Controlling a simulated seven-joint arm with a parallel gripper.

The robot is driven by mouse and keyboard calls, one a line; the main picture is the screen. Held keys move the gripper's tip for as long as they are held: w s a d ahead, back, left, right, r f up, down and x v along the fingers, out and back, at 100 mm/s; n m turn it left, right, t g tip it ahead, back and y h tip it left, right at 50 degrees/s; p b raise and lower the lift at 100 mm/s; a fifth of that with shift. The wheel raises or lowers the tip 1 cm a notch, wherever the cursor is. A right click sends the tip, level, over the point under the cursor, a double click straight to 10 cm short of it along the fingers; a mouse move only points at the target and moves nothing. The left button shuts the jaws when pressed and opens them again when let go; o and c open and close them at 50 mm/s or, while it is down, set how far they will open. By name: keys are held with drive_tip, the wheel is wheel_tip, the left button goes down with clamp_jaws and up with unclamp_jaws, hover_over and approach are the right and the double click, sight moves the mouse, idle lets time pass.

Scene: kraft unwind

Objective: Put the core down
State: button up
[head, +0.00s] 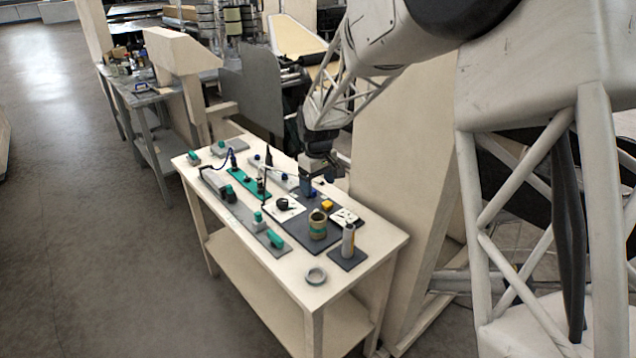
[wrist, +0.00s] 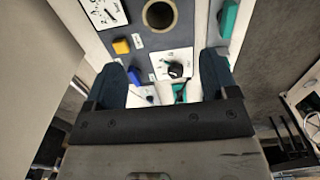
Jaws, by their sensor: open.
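The core's lower part is hidden in the wrist view.
A grey ring (head: 316,276) lies near the front edge. Green-handled pieces line the left side. The front corner of the table is mostly clear.

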drive_tip(key=shift+d, duration=0.1)
idle(0.3)
drive_tip(key=s+d+r+m+t, duration=0.1)
drive_tip(key=s+d+r+m, duration=0.1)
drive_tip(key=s+d+r, duration=0.6)
drive_tip(key=s+d+r+m, duration=0.2)
drive_tip(key=s+d+r, duration=0.35)
drive_tip(key=s, duration=0.45)
drive_tip(key=s+d+m, duration=0.2)
drive_tip(key=s+d, duration=0.3)
drive_tip(key=s, duration=0.7)
drive_tip(key=s+d+m+t, duration=0.1)
drive_tip(key=s+d+m, duration=0.2)
drive_tip(key=s, duration=1)
drive_tip(key=shift+d+f+t, duration=0.3)
drive_tip(key=shift+d+f, duration=0.05)
drive_tip(key=shift+d, duration=0.85)
